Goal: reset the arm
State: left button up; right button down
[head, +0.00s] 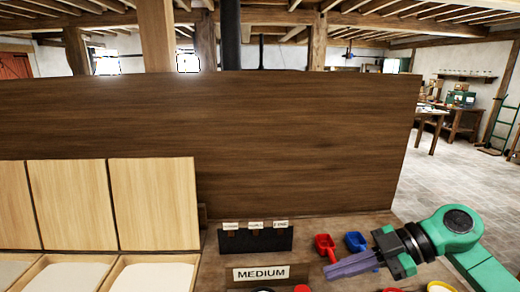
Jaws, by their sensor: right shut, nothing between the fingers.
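My right gripper (352,266) shows in the head view at the lower right, at the end of my green and black arm. Its fingers are shut with nothing between them and point left over the wooden bench (212,275). It is just in front of a red scoop (325,244) and a blue scoop (355,241); I cannot tell whether it touches anything. My left gripper is not in view.
A tall brown board (300,140) stands behind the bench. A black rack (256,240) with small labels and a MEDIUM sign (261,273) are left of the gripper. Wooden bins (25,284) with pale contents fill the lower left. Open floor (440,180) lies right.

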jog(key=w+a+r+t+y, duration=0.4)
jog(key=a+r+t+y, duration=0.1)
jog(key=a+r, duration=0.1)
jog(key=w+d+r+m+t+h, duration=0.1)
jog(key=w+d+m+t+h, duration=0.2)
jog(key=m+t, duration=0.5)
jog(key=w+d+f+m+t+h, duration=0.2)
jog(key=d+f+m+h, duration=0.95)
jog(key=f+h, duration=0.3)
jog(key=s+f+n+g, duration=0.1)
jog(key=s+f+g, duration=1.2)
jog(key=s+f, duration=0.8)
jog(key=s+f+b, duration=0.3)
jog(key=f+b, duration=0.2)
jog(key=f, duration=2.2)
pick_arm(q)
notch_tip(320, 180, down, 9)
jog(key=b, duration=0.3)
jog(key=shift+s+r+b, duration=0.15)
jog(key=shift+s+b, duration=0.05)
jog(key=shift+b, duration=0.15)
pick_arm(e)
jog(key=s+d+f+g, duration=0.2)
jog(key=s+f, duration=1.4)
jog(key=f, duration=0.1)
jog(key=shift+d+n, duration=0.25)
jog(key=shift+n, duration=0.1)
